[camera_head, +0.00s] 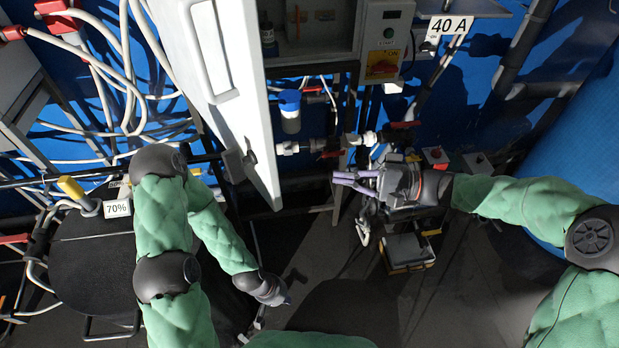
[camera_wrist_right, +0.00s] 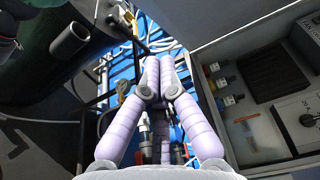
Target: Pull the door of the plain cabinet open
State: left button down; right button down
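The white cabinet door (camera_head: 240,105) stands swung out from the cabinet (camera_head: 345,52) in the head view, with its long pale handle (camera_head: 213,52) on the face toward the left. The cabinet's inside is partly visible to the right of the door. My right gripper (camera_head: 345,180) is to the right of the door's lower end, apart from it, its purple fingers pointing left. The right wrist view shows its fingertips (camera_wrist_right: 159,65) together with nothing visible between them. My left gripper (camera_head: 283,296) is low in the middle, below the door and away from it; its fingers are too dark to read.
Pipes with red valve handles (camera_head: 335,148) and a blue-capped bottle (camera_head: 290,112) are behind my right gripper. A black drum (camera_head: 95,265) stands at the left. The right wrist view shows several small bottles (camera_wrist_right: 222,82).

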pick_arm(q)
jog(key=shift+f+b, duration=0.65)
jog(key=shift+f, duration=0.1)
pick_arm(e)
jog(key=s+a, duration=0.2)
jog(key=a, duration=1)
jog(key=shift+a, duration=0.25)
jog(key=shift+a+f, duration=0.15)
